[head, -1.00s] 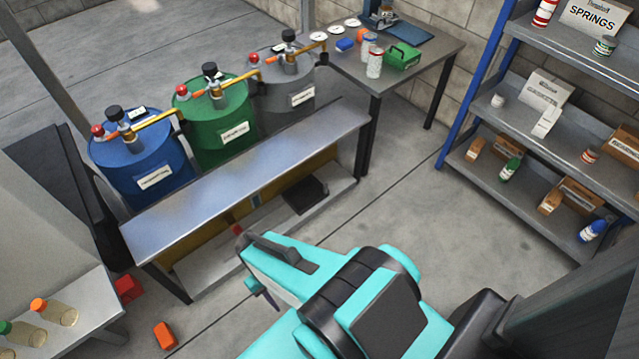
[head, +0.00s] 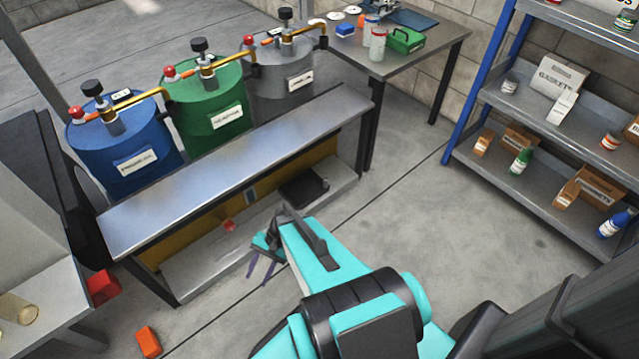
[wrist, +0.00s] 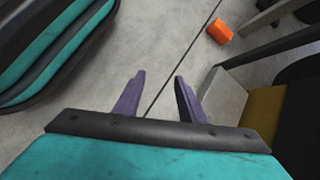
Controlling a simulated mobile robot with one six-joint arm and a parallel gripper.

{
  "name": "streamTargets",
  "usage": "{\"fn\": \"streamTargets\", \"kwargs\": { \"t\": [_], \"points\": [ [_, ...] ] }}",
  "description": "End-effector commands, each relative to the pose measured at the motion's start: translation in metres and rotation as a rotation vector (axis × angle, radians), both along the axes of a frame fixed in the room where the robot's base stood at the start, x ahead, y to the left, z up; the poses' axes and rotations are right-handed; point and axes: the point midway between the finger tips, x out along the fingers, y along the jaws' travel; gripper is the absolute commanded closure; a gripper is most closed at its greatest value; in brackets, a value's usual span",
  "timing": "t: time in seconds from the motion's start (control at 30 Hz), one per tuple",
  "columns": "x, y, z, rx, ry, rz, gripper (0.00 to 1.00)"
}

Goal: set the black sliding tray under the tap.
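The black sliding tray (head: 303,187) lies on the low shelf under the metal bench, toward its right end. Three drums stand behind the bench: blue (head: 127,150), green (head: 208,107) and grey (head: 285,66). Each has a brass-coloured tap pipe with a red knob, reaching toward the bench top. My gripper (head: 262,266) is low in front of the bench, left of and nearer than the tray. In the wrist view its two purple fingers (wrist: 156,97) are apart with only floor between them. The tray does not show in the wrist view.
An orange block (head: 148,342) and a red block (head: 102,286) are on the floor at left. Open floor (head: 420,210) lies right of the bench, before the shelving (head: 545,165).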

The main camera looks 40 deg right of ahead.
Motion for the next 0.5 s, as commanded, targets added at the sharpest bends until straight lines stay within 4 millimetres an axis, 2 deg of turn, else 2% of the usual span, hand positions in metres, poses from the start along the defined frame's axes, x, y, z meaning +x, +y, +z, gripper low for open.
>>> {"fn": "streamTargets", "kwargs": {
  "t": [0.03,0.27,0.5],
  "points": [
    [0.013,-0.011,-0.018,0.023,-0.003,-0.067,0.63],
    [0.06,-0.057,-0.043,0.142,-0.016,-0.354,0.63],
    [0.102,-0.123,-0.064,0.278,-0.038,-0.64,0.63]
  ]
}}
